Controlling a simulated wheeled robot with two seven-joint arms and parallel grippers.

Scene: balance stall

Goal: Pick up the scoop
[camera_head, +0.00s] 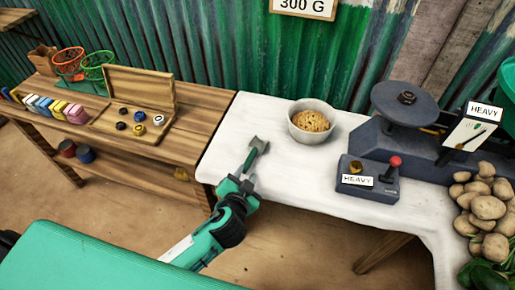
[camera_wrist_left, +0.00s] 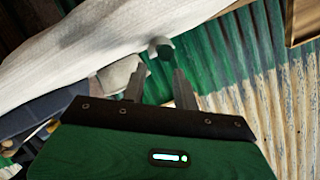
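A small grey piece that looks like the scoop (camera_head: 261,144) is on the white-covered table near its left end, just beyond my left gripper (camera_head: 250,160). In the left wrist view the likely scoop (camera_wrist_left: 164,47) shows as a pale rounded part with a dark green end, ahead of the fingertips. There my left gripper (camera_wrist_left: 158,85) has its two fingers apart, with no object visibly clasped. The handle's exact lie is hard to tell. My right gripper is not in view.
A bowl of brown food (camera_head: 311,121) stands right of the gripper. A control box with a red knob (camera_head: 368,181) and a dark scale (camera_head: 405,105) stand farther right, near potatoes (camera_head: 487,207). A wooden bench (camera_head: 190,128) adjoins at left. Corrugated wall stands behind.

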